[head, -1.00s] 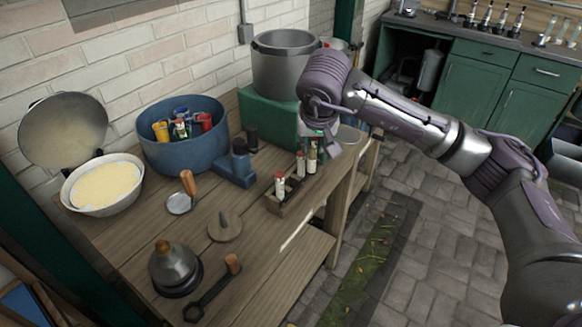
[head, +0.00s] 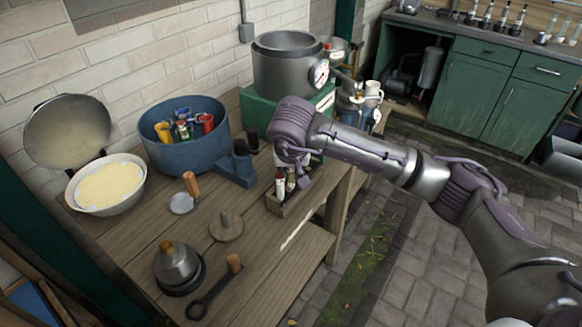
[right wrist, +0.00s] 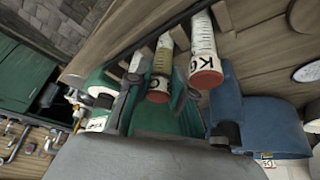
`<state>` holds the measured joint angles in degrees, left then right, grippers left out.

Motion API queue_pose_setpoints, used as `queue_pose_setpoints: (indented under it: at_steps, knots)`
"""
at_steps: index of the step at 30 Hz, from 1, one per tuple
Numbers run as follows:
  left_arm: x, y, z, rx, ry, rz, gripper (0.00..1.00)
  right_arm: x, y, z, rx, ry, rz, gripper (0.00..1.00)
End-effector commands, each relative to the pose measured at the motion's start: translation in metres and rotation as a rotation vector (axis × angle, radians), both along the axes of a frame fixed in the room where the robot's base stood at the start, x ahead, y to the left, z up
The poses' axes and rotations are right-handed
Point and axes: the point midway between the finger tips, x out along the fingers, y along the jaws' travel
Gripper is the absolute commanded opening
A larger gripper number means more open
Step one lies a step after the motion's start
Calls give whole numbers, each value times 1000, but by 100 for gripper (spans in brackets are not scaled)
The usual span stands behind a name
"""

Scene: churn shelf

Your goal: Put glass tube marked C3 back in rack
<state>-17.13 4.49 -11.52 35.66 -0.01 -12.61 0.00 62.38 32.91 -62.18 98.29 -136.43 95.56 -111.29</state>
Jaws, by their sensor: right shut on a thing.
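My right gripper (head: 297,182) is down at a small wooden rack (head: 283,210) at the right edge of the workbench. In the right wrist view its two fingers (right wrist: 152,98) are shut on a glass tube (right wrist: 162,62) with a red-brown cap. Its label is partly covered and shows a letter like C or G. Whether its lower end stands in the rack is hidden. A second capped tube (right wrist: 204,45), marked K6, is just right of it. A white-labelled tube (head: 280,186) stands at the rack's left end. My left gripper is not in view.
A large metal pot (head: 285,75) sits on a green stand (head: 258,110) behind. A wooden-handled tool (head: 190,185) lies left.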

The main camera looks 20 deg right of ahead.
Motion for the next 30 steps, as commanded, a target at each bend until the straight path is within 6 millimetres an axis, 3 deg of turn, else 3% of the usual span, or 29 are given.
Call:
queue_pose_setpoints:
  at_steps: [2,3,7,20,30]
  knots:
    - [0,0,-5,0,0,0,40,0,0,-4,0,0,0,0]
    - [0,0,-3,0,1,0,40,0,0,-3,0,0,0,27]
    - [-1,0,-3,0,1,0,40,0,0,-2,0,0,0,47]
    - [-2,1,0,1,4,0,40,-2,1,7,0,-2,0,47]
    - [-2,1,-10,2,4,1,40,-31,9,71,0,-6,2,47]
